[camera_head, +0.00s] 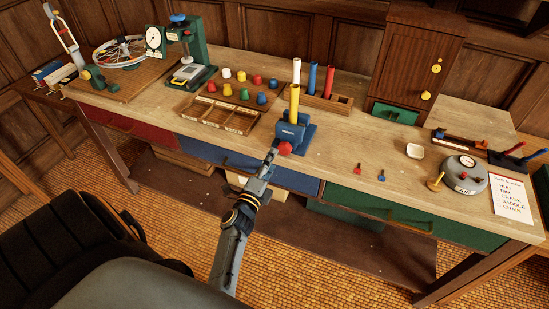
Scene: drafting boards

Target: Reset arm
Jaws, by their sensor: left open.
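My left gripper (270,158) is at the front edge of the long wooden bench (225,140), just left of a red knob on a blue clamp (297,131). It is small in the picture; its jaws look apart, with nothing seen between them. I cannot tell whether it touches the clamp. A yellow tube (294,103) stands upright in the clamp. My right gripper is not in view.
A rack (339,99) with white, red and blue tubes stands behind the clamp. A partitioned tray (217,114) lies to its left, with several coloured pieces behind. A round grey device (463,174) and a written note (508,197) lie at right.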

